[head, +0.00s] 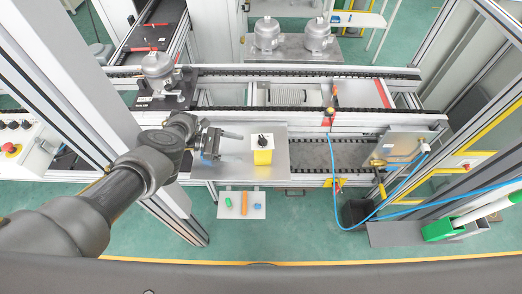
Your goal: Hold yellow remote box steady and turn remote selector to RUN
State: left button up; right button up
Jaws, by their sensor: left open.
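The yellow remote box (263,154) stands upright on a grey metal plate (228,172) at the middle of the view. My left gripper (236,145) comes in from the left, just left of the box. It is open, with its fingers pointing right toward the box, and a gap shows between them and the box. My right gripper is not in view.
Conveyor rails (290,117) run behind the plate, with a grey compressor (158,66) on a carrier at left. A small white shelf (242,205) with coloured pieces sits below. A control panel (22,140) is at far left. Blue hose (385,205) hangs at right.

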aim_at(259, 151)
pick_arm(q)
jog(key=b+x, duration=0.3)
jog(key=x, duration=0.4)
jog(key=shift+d+f, duration=0.2)
jog(key=shift+d+f+b, duration=0.15)
jog(key=shift+d+b, duration=0.25)
jog(key=shift+d, duration=0.4)
